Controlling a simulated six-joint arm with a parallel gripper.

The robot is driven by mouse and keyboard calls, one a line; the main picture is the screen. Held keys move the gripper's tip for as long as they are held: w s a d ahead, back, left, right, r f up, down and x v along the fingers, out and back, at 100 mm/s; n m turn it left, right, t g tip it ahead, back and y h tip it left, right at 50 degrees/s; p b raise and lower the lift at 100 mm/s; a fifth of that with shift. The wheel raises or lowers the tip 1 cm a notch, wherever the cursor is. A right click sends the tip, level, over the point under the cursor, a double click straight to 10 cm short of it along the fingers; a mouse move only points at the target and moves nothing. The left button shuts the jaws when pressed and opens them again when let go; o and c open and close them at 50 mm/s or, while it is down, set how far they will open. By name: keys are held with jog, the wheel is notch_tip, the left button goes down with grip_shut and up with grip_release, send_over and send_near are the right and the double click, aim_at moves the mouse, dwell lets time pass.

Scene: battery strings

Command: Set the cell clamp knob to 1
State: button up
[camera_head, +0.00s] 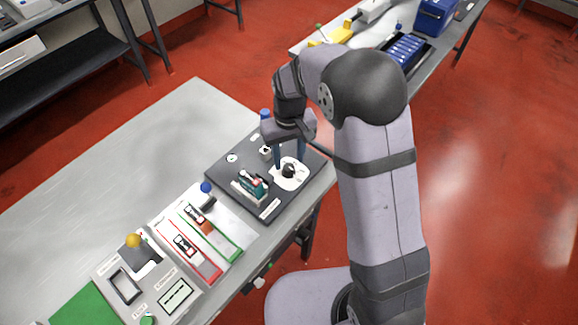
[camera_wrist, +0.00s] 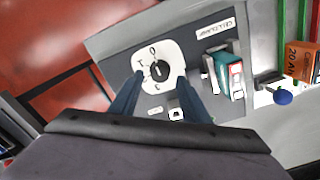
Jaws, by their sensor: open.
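The cell clamp knob (camera_wrist: 158,71) is a round black knob on a white dial plate (camera_wrist: 172,50). The knob also shows in the head view (camera_head: 288,170) near the right part of the dark fixture board (camera_head: 268,206). My gripper (camera_wrist: 160,85) is open, its two blue-grey fingers on either side of the knob in the wrist view. In the head view my gripper (camera_head: 290,158) is right above the dial. I cannot tell whether the fingers touch the knob.
A teal and white block (camera_wrist: 228,74) sits beside the dial on the board. Small fittings and a blue-topped part are behind. Red and green framed trays (camera_head: 190,248) with orange-black cells lie to the left. The table's (camera_head: 110,170) far left is clear.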

aim_at(289, 167)
jog(key=shift+f, duration=0.15)
jog(key=shift+f+b, duration=1)
jog(key=shift+f, duration=0.65)
jog(key=c, duration=0.9)
jog(key=n+p, duration=0.1)
jog(key=n, duration=0.3)
jog(key=shift+r, duration=0.1)
jog(key=shift+n, duration=0.9)
jog(key=shift+p, duration=0.3)
